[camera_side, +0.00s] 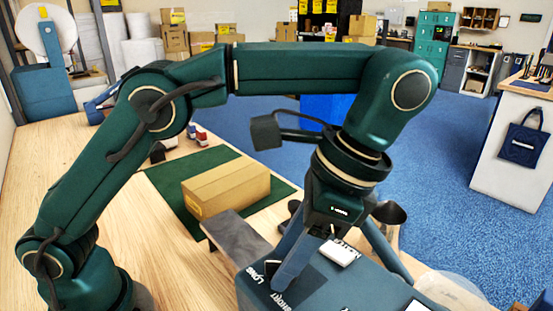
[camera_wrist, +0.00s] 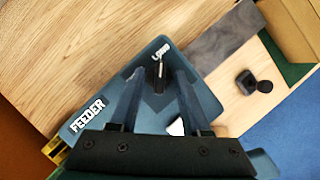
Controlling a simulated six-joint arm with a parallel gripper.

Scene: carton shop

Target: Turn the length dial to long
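The feeder (camera_side: 325,285) is a blue-grey box with white lettering, and its top also shows in the wrist view (camera_wrist: 95,100). The length dial (camera_wrist: 158,74) is a small dark knob close to the LONG label (camera_wrist: 160,50). A LONG label and a SHORT label show in the side view, where my finger largely hides the dial. My gripper (camera_wrist: 161,76) is open, its two fingers spread on either side of the dial. It also shows low over the feeder in the side view (camera_side: 335,262). I cannot tell whether a finger touches the dial or exactly where it points.
A white block (camera_side: 340,252) sits on the feeder beside my fingers. A grey slab (camera_side: 238,238) runs from the feeder towards a carton (camera_side: 226,189) on a green mat (camera_side: 163,178). A dark cup-like object (camera_side: 389,213) stands behind the feeder. The wooden bench (camera_side: 120,195) is clear at left.

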